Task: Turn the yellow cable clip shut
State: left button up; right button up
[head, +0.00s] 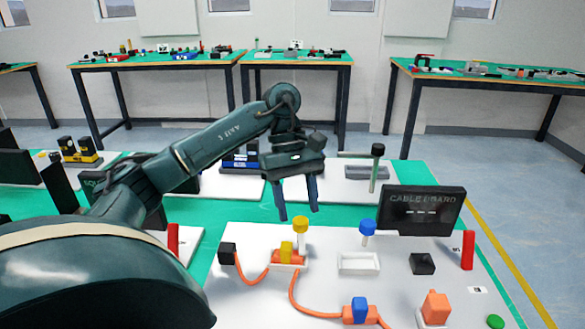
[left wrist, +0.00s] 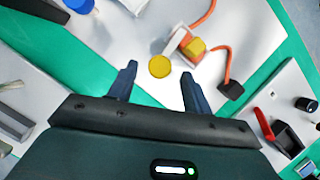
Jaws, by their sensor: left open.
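A yellow round knob (head: 301,224) stands on a pale post on the white board. Just in front of it a yellow block (head: 286,251) sits on an orange piece, with an orange cable (head: 252,277) beside it. I cannot tell which yellow part is the clip's moving part. My left gripper (head: 298,214) is open, fingers pointing down, above and behind the knob. In the left wrist view the knob (left wrist: 159,66) shows between and slightly beyond the open fingertips (left wrist: 158,72), apparently untouched. The yellow block (left wrist: 195,47) lies beyond it. My right gripper is not in view.
A blue knob (head: 367,227) stands to the right, near a white holder (head: 359,263). A dark sign (head: 422,211) rises behind the board's right side. A blue block (head: 360,309), an orange block (head: 435,307) and a red upright piece (head: 468,250) are also on the board.

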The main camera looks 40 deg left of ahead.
pick_arm(q)
jog(key=p+v, duration=0.4)
jog(key=v, duration=0.7)
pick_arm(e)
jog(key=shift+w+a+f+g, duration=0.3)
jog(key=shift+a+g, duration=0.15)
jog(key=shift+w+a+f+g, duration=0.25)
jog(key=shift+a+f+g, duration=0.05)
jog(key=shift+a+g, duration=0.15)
